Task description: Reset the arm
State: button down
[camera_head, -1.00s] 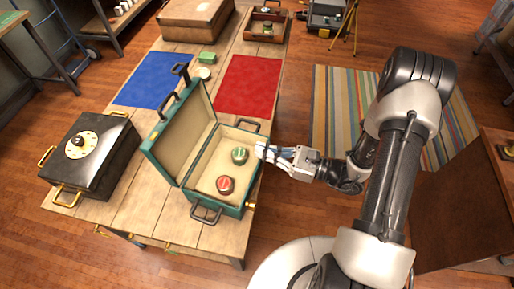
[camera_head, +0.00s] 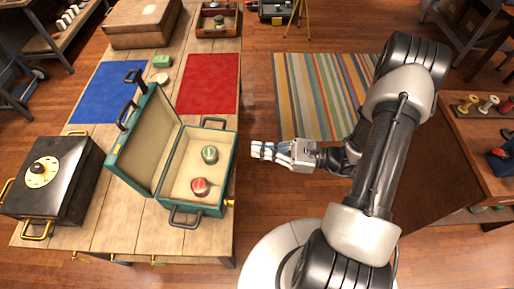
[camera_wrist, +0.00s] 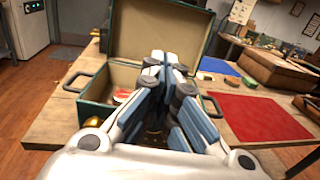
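My gripper (camera_head: 257,150) hangs in the air just right of the workbench edge, beside the open green case (camera_head: 224,150), and points left. It is apart from the case. In the wrist view its fingers (camera_wrist: 166,60) come together at the tips, with nothing visible between them. The case's lid (camera_head: 145,145) stands open to the left. Inside the case lie a green-topped round tin (camera_head: 209,154) and a red-topped round tin (camera_head: 199,187). The wrist view shows the red-topped tin (camera_wrist: 122,96) partly; my fingers hide much of the case interior.
On the workbench (camera_head: 120,220) are a black box with a dial (camera_head: 62,180), a blue mat (camera_head: 108,90), a red mat (camera_head: 210,82), a small green box (camera_head: 162,61) and a brown case (camera_head: 143,22). A striped rug (camera_head: 300,95) lies on open floor. A cabinet stands right.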

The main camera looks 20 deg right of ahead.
jog(key=shift+a+r, duration=0.1)
dwell(0.3)
jog(key=s+a+r+n+g+h+b, duration=0.2)
jog(key=s+a+r+n+g+h, duration=0.45)
jog(key=s+r+n+g, duration=0.65)
jog(key=s+d+r+n+t+h+b, duration=0.1)
jog(key=d+r+n+t+h, duration=0.4)
jog(key=n+t+h, duration=0.4)
jog(key=shift+s+d+n+t, duration=0.3)
jog(key=shift+d+n, duration=0.2)
jog(key=shift+n, duration=0.2)
jog(key=shift+f+h, duration=0.1)
jog(key=shift+h, duration=0.15)
dwell(1.7)
